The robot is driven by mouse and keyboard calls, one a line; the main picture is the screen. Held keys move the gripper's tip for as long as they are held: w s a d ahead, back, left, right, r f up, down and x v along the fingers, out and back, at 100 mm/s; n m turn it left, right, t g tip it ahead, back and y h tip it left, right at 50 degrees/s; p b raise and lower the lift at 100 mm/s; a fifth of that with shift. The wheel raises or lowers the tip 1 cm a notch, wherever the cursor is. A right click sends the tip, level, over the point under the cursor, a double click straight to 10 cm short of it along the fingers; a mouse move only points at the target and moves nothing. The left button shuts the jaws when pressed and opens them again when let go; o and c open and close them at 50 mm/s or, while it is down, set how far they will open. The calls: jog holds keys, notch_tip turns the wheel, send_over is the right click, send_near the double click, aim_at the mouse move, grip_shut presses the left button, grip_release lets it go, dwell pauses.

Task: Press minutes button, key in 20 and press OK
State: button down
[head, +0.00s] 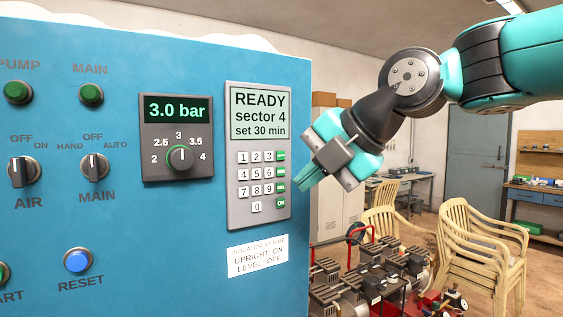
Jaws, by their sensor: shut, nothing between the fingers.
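The grey keypad unit (235,216) is on the right part of the blue panel. Its display (260,115) reads "READY sector 4 set 30 min". White number keys (256,172) sit below it, with the 0 key (257,206) at the bottom. A column of green keys (281,172) runs down their right side; the lowest is the OK key (281,202). The labels on the upper green keys are too small to read, so I cannot tell which is minutes. My gripper (301,183) is shut and empty, its tips just right of the green keys in the picture, seemingly apart from them.
Left of the keypad is a pressure dial (180,158) under a "3.0 bar" display (178,109). Switches (95,168) and a blue reset button (78,261) are further left. Pumps (370,275) and stacked chairs (480,245) stand beyond the panel's right edge.

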aim_at(281, 171)
jog(key=shift+w+a+p, duration=0.25)
jog(key=shift+w+a, duration=0.35)
jog(key=shift+w, duration=0.25)
jog(key=shift+w+a+p, duration=0.2)
jog(key=shift+w+a, duration=0.35)
jog(key=shift+w, duration=0.3)
dwell(0.8)
jog(key=shift+w+a, duration=0.25)
jog(key=shift+w, duration=0.1)
jog(key=shift+w+a, duration=0.15)
jog(key=shift+w, duration=0.1)
dwell(0.6)
jog(key=shift+s, duration=0.1)
jog(key=shift+s+d+b, duration=0.4)
jog(key=shift+s+b, duration=0.1)
jog(key=shift+b, duration=0.25)
